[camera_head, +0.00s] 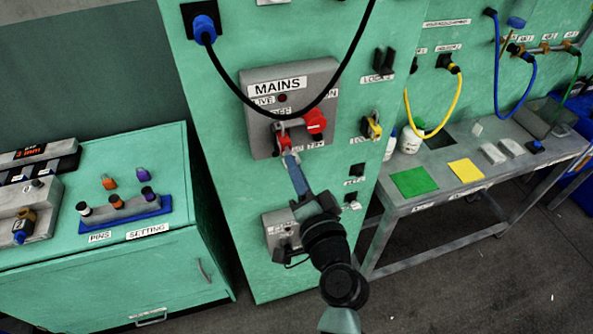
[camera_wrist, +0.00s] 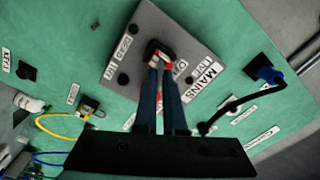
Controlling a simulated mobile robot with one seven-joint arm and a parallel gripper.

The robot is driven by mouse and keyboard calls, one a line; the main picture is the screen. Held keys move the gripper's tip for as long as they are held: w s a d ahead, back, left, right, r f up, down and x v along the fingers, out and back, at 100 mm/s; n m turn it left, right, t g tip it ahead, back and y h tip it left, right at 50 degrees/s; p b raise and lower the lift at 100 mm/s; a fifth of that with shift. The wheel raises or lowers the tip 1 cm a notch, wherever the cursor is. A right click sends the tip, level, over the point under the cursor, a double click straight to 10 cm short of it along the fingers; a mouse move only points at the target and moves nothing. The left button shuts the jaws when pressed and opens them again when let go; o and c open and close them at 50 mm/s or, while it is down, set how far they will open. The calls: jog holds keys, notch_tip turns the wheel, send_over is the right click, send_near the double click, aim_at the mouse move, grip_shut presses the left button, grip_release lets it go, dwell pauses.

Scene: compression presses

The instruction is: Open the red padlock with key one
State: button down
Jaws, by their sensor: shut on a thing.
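The red padlock (camera_head: 283,143) hangs at the lower left of the grey MAINS box (camera_head: 327,80), left of its red switch handle (camera_head: 316,122). My gripper (camera_head: 289,158) reaches up to the padlock from below, with its fingertips right at it. In the wrist view, the blue fingers of my gripper (camera_wrist: 162,67) are close together in front of the box. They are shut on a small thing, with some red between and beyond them. The fingers hide most of it, so I cannot tell whether it is key one. Whether a key sits in the padlock is also hidden.
A yellow padlock (camera_head: 374,126) hangs on the panel to the right. A black cable (camera_head: 352,62) loops across the MAINS box. A table with a green mat (camera_head: 414,182) and yellow mat (camera_head: 466,171) stands right. A green cabinet (camera_head: 110,270) stands left.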

jog(key=shift+w+a, duration=0.2)
jog(key=shift+w, duration=0.35)
jog(key=c, duration=0.9)
grip_release()
jog(key=b+v, duration=0.4)
jog(key=v, duration=0.9)
jog(key=shift+r+b, duration=0.1)
jog(key=shift+b, duration=0.2)
